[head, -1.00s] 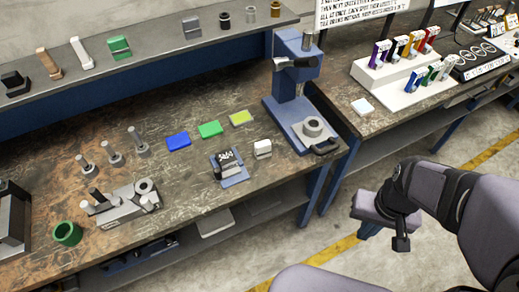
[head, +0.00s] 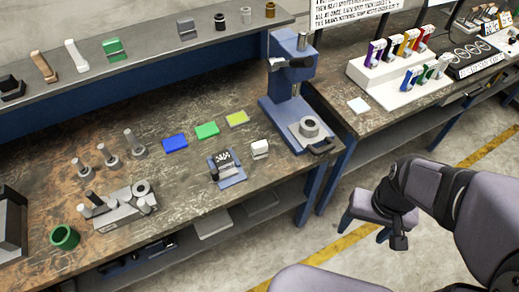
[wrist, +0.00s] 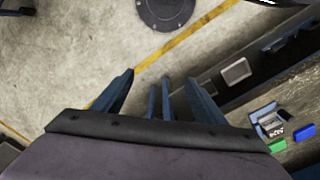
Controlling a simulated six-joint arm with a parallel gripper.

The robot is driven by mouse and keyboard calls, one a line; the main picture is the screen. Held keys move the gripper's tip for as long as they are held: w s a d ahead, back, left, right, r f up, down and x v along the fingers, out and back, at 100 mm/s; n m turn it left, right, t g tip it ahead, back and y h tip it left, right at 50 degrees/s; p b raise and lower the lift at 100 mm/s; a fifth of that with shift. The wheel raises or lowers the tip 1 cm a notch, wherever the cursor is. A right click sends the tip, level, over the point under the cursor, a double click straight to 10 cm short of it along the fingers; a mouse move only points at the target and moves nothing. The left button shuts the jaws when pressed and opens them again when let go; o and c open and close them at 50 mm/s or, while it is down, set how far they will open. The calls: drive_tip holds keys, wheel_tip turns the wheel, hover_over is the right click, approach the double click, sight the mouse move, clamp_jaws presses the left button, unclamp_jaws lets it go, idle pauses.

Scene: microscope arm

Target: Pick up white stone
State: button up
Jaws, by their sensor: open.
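A small white block (head: 260,149), the likeliest white stone, stands on the near workbench, left of the blue press. A flat white piece (head: 358,105) lies on the right bench. I cannot tell for sure which is the stone.
The blue press (head: 292,90) stands right of the white block. A blue-grey fixture (head: 228,170) and blue, green and yellow pads lie left. Open floor separates me from the benches.

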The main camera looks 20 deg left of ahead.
drive_tip(key=shift+f, duration=0.1)
drive_tip(key=s+a+f+n+g+b, duration=0.25)
drive_tip(key=a+f+b, duration=0.4)
drive_tip(key=f, duration=0.35)
drive_tip(key=w+a+f+n+t+b, duration=0.1)
drive_tip(key=w+a, duration=0.4)
drive_tip(key=a, duration=0.1)
drive_tip(key=w+a+f+n+t+b, duration=0.1)
drive_tip(key=w+a+f+n+b, duration=0.1)
drive_tip(key=w+a, duration=0.4)
drive_tip(key=w+a+f+n+t+b, duration=0.1)
drive_tip(key=w+a+b, duration=0.1)
drive_tip(key=w+a, duration=0.4)
drive_tip(key=shift+w+a+f+n+y, duration=0.25)
drive_tip(key=shift+a+y, duration=0.15)
drive_tip(key=shift+a, duration=0.15)
wheel_tip(320, 180, up, 9)
drive_tip(key=t+y, duration=0.2)
drive_tip(key=t, duration=0.1)
hover_over(260, 144)
drive_tip(key=s+d, duration=0.2)
drive_tip(key=shift+w+a+f+n, duration=0.15)
drive_tip(key=shift+n, duration=0.15)
drive_tip(key=shift+p+x, duration=1.6)
drive_tip(key=shift+x, duration=2)
